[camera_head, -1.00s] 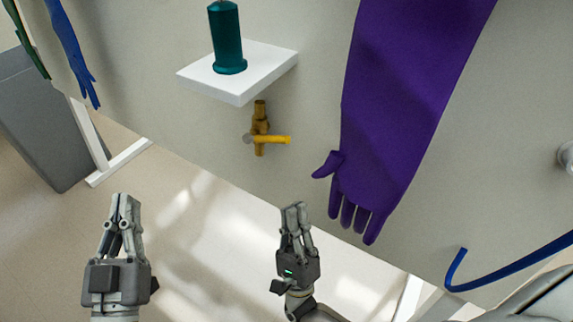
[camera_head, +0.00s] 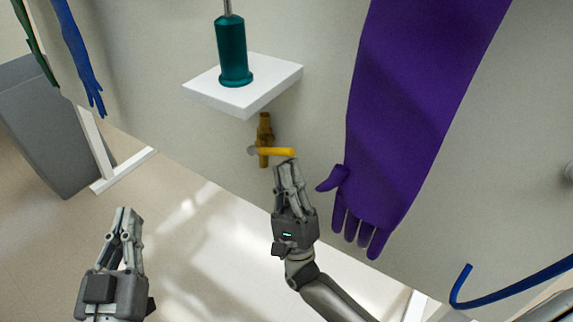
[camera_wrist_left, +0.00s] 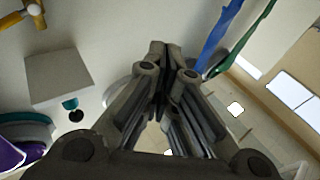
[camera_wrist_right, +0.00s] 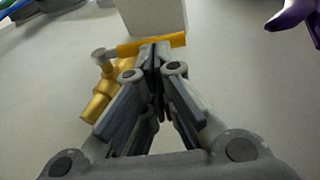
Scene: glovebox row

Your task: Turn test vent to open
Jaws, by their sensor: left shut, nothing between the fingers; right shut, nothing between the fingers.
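The test vent is a small brass valve (camera_head: 264,130) on the pale wall under a white shelf. Its yellow lever handle (camera_head: 276,152) lies crosswise, pointing right. In the right wrist view the handle (camera_wrist_right: 150,44) runs across just beyond my fingertips, and the brass body (camera_wrist_right: 103,92) is at left. My right gripper (camera_head: 287,162) is shut and empty, its tips just below the handle's right part; I cannot tell whether they touch. My left gripper (camera_head: 127,212) is shut and empty, low at left, away from the valve. The left wrist view also shows the valve (camera_wrist_left: 28,14).
The white shelf (camera_head: 243,98) with a teal cylinder (camera_head: 234,52) juts out above the valve. A long purple glove (camera_head: 410,120) hangs close to the right of my right gripper. Blue tubing (camera_head: 510,287) curves at lower right.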

